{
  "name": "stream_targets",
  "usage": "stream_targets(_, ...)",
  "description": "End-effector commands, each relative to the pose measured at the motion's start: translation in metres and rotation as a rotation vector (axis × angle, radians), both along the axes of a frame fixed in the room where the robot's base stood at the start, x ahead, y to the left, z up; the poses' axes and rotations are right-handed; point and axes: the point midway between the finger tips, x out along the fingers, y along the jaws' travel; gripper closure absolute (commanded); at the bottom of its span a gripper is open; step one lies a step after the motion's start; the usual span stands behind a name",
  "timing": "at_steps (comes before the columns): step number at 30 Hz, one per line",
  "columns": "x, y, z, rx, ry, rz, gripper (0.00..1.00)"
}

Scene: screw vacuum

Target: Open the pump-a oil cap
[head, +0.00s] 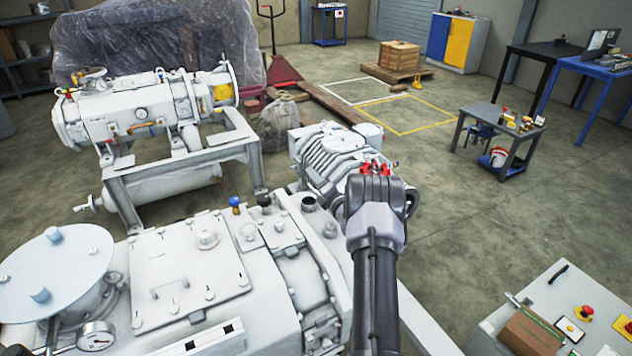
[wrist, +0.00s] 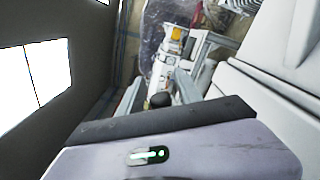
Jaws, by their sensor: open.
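A large white pump (head: 165,270) fills the lower left of the head view. No label tells which pump is pump-a. A round pale cap (head: 207,239) stands on its top plate, and a small dark cap (head: 264,199) stands near its far edge. I cannot tell which is the oil cap.
A smaller ribbed machine (head: 325,155) stands beyond my gripper. A second white pump (head: 150,112) is on a frame at left. A control bench (head: 540,290) is lower right; floor between is clear.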

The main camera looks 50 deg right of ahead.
Motion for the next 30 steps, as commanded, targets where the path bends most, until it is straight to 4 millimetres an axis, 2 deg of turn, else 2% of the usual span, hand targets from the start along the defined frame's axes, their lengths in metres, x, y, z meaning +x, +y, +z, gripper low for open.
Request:
stream_targets(6, 0.0002, -0.0001, 0.0003, 0.000, 0.000, 0.000, 0.58)
stream_targets(12, 0.0001, -0.0001, 0.0003, 0.000, 0.000, 0.000, 0.97)
stream_targets(13, 0.0000, -0.0001, 0.0003, 0.000, 0.000, 0.000, 1.00)
stream_targets(23, -0.0007, -0.0019, 0.0004, 0.034, -0.011, 0.000, 1.00)
stream_targets(30, -0.0032, -0.0090, -0.0014, 0.169, -0.053, -0.001, 1.00)
